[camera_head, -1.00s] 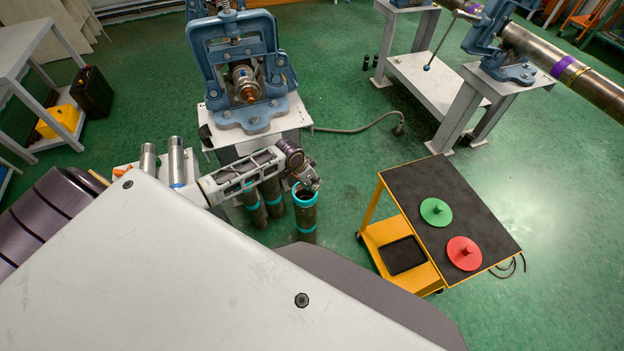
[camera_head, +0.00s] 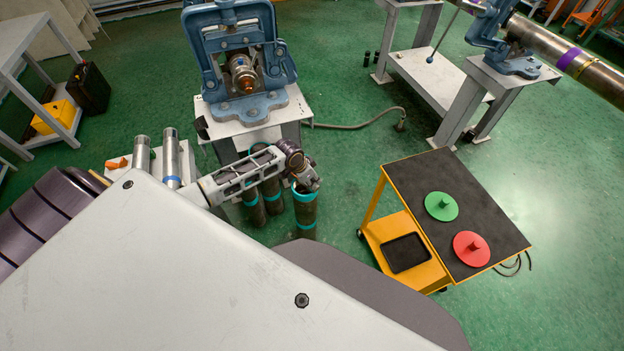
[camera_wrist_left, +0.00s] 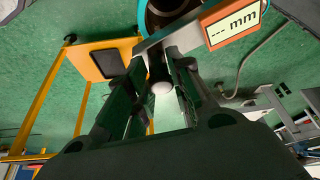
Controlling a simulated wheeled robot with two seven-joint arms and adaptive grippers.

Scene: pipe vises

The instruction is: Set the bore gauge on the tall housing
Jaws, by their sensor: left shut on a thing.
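My left gripper (camera_head: 308,180) shows small in the head view at the end of my arm, over or in front of the rim of a dark upright cylinder with teal bands (camera_head: 304,215). In the left wrist view its fingers (camera_wrist_left: 158,95) are shut on the bore gauge, whose orange-framed display (camera_wrist_left: 234,22) reads "--- mm". A white-tipped rod (camera_wrist_left: 161,86) shows between the fingers. A teal-rimmed round opening (camera_wrist_left: 150,22) shows beyond the gauge. Two silver upright cylinders (camera_head: 171,152) (camera_head: 142,153) stand at left. I cannot tell which is the tall housing. My right gripper is out of view.
Other teal-banded cylinders (camera_head: 271,193) stand beside the nearest one. A blue pipe vise (camera_head: 243,105) stands behind on a white stand. A yellow trolley with a black top (camera_head: 420,180) carries a green disc (camera_head: 441,206) and a red disc (camera_head: 471,248). Green floor (camera_head: 340,150) is open between.

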